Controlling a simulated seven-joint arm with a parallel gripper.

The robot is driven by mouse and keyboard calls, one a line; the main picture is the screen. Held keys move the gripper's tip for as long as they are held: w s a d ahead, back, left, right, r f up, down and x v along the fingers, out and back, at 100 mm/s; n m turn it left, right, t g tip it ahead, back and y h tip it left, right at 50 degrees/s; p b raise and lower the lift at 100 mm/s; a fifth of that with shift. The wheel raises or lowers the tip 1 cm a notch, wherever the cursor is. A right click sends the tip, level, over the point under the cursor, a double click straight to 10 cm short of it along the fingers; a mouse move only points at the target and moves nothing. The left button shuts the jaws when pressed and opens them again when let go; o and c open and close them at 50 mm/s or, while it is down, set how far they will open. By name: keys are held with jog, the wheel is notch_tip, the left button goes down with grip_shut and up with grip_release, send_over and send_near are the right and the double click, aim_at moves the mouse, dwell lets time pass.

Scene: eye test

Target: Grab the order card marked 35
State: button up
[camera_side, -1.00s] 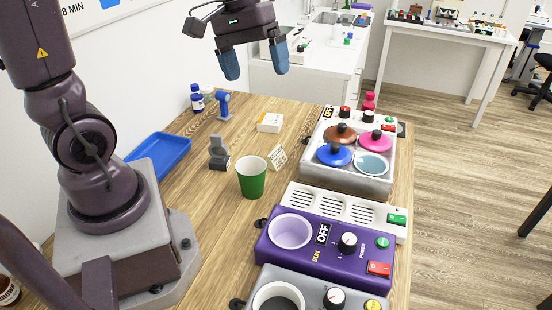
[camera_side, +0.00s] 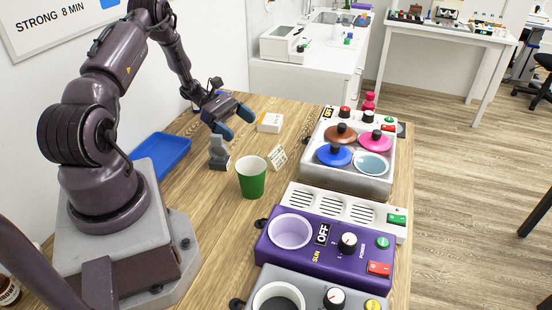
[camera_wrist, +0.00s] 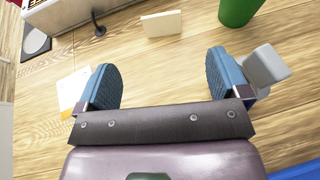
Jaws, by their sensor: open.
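A small cream card (camera_side: 278,158) stands tilted on the wooden table just right of the green cup (camera_side: 252,184). It has dark marks on its face, too small for me to read as 35. In the wrist view the card (camera_wrist: 161,23) shows from its blank side, edge up, beyond the fingertips. My gripper (camera_side: 235,122) is open and empty, above the table behind the card and close to the grey stand (camera_side: 218,160). In the wrist view my gripper (camera_wrist: 162,72) has its blue fingers spread wide, with bare wood between them and the card ahead, apart from them.
The grey stand (camera_wrist: 265,66) is right beside the right finger in the wrist view. A white and orange box (camera_side: 270,122) lies behind the card. A cooker with coloured lids (camera_side: 345,175) and a purple machine (camera_side: 330,255) stand right. A blue tray (camera_side: 165,155) lies left.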

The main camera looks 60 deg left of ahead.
aim_at(274, 151)
jog(key=x, duration=1.2)
jog(key=shift+w+d, duration=0.1)
jog(key=shift+d, duration=0.2)
jog(key=c, duration=1)
